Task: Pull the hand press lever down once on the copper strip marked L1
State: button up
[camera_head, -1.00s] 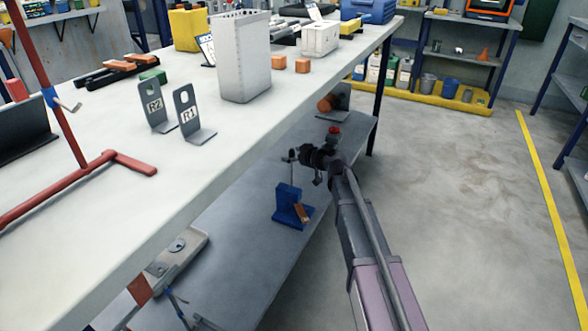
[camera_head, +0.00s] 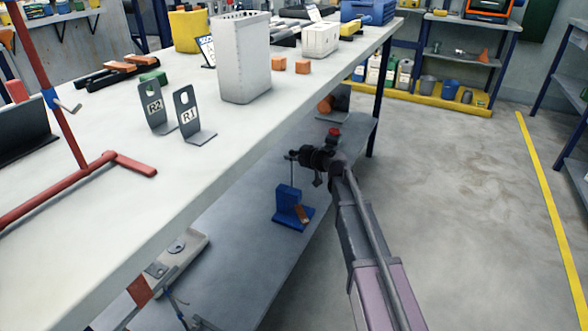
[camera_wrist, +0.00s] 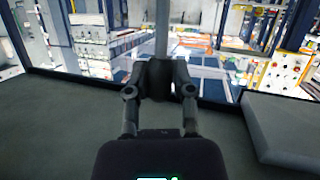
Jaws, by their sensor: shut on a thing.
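The blue hand press (camera_head: 289,204) stands on the lower shelf under the workbench. Its thin grey lever (camera_head: 292,174) stands upright above the body. A small copper strip (camera_head: 302,212) lies at the press base, on its right side; no L1 mark is legible on it. My gripper (camera_head: 294,155) reaches in from the right and is at the top of the lever. In the wrist view, my gripper (camera_wrist: 160,78) is shut on the grey lever rod (camera_wrist: 161,35), which rises between its fingertips. The exact contact is too small to tell in the head view.
The white bench top (camera_head: 110,215) overhangs the lower shelf (camera_head: 235,245) close to my arm. Brackets R2 (camera_head: 155,105) and R1 (camera_head: 190,115) stand on the bench. A grey tray (camera_head: 185,250) lies on the shelf, nearer. The floor (camera_head: 450,200) to the right is clear.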

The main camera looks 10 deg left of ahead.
jog(key=shift+o, duration=0.2)
jog(key=shift+s+d+f, duration=0.1)
jog(key=shift+s+d, duration=0.15)
jog(key=shift+d, duration=0.5)
jog(key=shift+s+d+f, duration=0.1)
jog(key=shift+s+d, duration=0.1)
jog(key=shift+d, duration=0.5)
jog(key=shift+d, duration=0.15)
jog(key=shift+s+d+f+b, duration=0.25)
jog(key=shift+d+b, duration=0.1)
jog(key=shift+d, duration=0.3)
jog(key=shift+s+d+f+b, duration=0.2)
jog(key=shift+s+d+b, duration=0.1)
jog(key=shift+d, duration=0.4)
jog(key=shift+o, duration=0.2)
jog(key=shift+s+d+f+b, duration=0.2)
jog(key=shift+d+f+b, duration=0.2)
jog(key=shift+d, duration=0.15)
jog(key=shift+s+d+f+b, duration=0.15)
jog(key=shift+d+f+b, duration=0.2)
jog(key=shift+d, duration=0.15)
